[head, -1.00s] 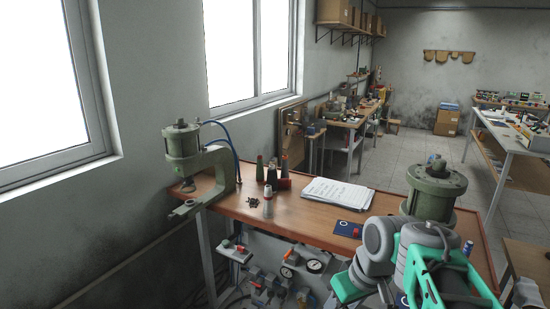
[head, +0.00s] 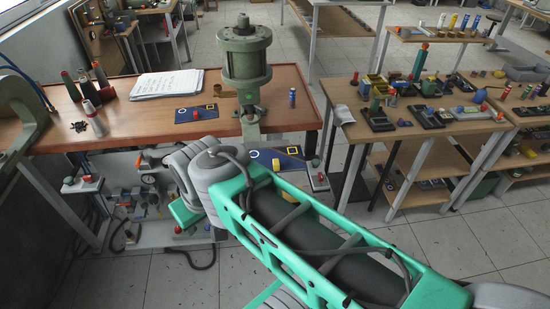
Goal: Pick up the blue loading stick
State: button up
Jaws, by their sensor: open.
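A small upright blue cylinder (head: 292,97) with paler bands stands near the right end of the wooden bench (head: 135,122), to the right of the green press. Several slim upright sticks stand in a row on the raised shelf at the back right, and one of them is blue (head: 464,22). I cannot tell from their looks which blue one is the loading stick. My green and grey arm crosses the lower middle of the head view, in front of the bench. I cannot make out my gripper's fingers, and nothing is seen held.
The green press (head: 245,58) rises from the bench's right part. A blue card (head: 196,113) and a paper stack (head: 167,83) lie left of it. A second table (head: 405,150), crowded with small parts, stands to the right. A floor gap separates the two.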

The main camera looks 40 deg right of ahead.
aim_at(292, 94)
jog(key=z, duration=1.4)
